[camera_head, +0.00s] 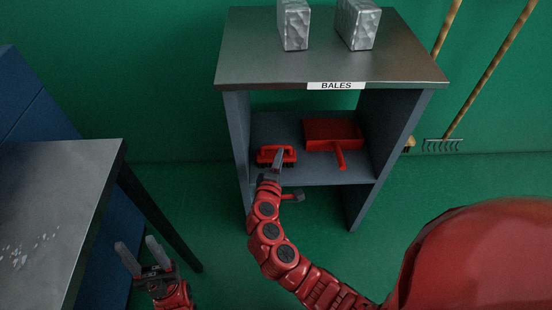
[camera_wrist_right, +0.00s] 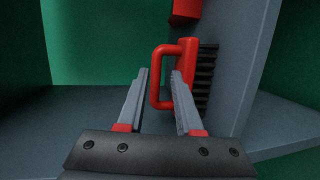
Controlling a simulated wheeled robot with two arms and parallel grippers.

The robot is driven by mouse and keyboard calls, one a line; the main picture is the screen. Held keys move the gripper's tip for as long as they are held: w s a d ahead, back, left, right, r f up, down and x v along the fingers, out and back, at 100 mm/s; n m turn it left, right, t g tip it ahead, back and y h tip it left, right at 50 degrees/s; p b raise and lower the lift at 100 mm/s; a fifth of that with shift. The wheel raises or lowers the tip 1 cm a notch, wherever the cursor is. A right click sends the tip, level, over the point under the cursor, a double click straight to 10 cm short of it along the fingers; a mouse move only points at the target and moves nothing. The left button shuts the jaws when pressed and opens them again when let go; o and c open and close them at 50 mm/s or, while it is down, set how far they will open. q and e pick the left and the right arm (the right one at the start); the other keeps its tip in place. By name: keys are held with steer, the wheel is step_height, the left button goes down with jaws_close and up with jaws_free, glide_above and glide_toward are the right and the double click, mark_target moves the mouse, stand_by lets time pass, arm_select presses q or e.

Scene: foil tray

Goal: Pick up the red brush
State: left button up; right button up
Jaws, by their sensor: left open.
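The red brush (camera_head: 289,154) lies on the middle shelf of the cabinet, on its left side. In the right wrist view the brush (camera_wrist_right: 187,57) shows a red loop handle and black bristles facing right. My right gripper (camera_head: 278,158) is at the brush in the head view and covers part of it. In the wrist view my right gripper (camera_wrist_right: 160,78) is open, with the outer bar of the loop between its fingers. I cannot tell whether they touch it. My left gripper (camera_head: 137,252) is open and empty, low at the left beside the table.
A red dustpan (camera_head: 332,132) lies right of the brush on the same shelf (camera_head: 315,176). Side walls (camera_head: 238,140) enclose the shelf. Two grey bales (camera_head: 294,27) stand on the cabinet top. A metal table (camera_head: 85,185) is at the left. Tools lean at the right.

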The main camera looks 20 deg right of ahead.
mark_target(283, 146)
steer(key=x, duration=0.3)
steer(key=b+x, duration=0.1)
steer(key=x, duration=0.1)
steer(key=shift+w+d+r, duration=0.15)
steer(key=shift+w+d, duration=0.05)
steer(key=shift+w, duration=0.2)
jaws_close()
stand_by(1.0)
